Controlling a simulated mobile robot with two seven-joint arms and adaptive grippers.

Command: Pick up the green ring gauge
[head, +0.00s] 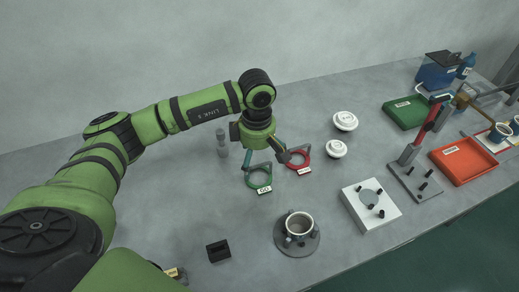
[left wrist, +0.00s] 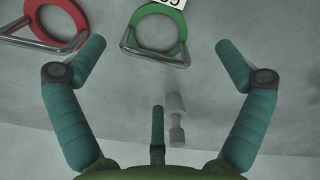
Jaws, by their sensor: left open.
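The green ring gauge (left wrist: 133,27) lies flat on the grey table, with a metal handle and a white label, partly cut off at the top of the left wrist view. In the head view the green ring gauge (head: 249,180) lies just below my left gripper (head: 264,160), its label reading GO. My left gripper also shows in the left wrist view (left wrist: 162,47), its teal fingers spread wide and empty. The ring's handle side appears between the fingertips; I cannot tell the height gap. My right gripper is not in view.
A red ring gauge (head: 304,163) lies close on the right of the green one. A grey dumbbell-shaped piece (head: 222,145) stands behind.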

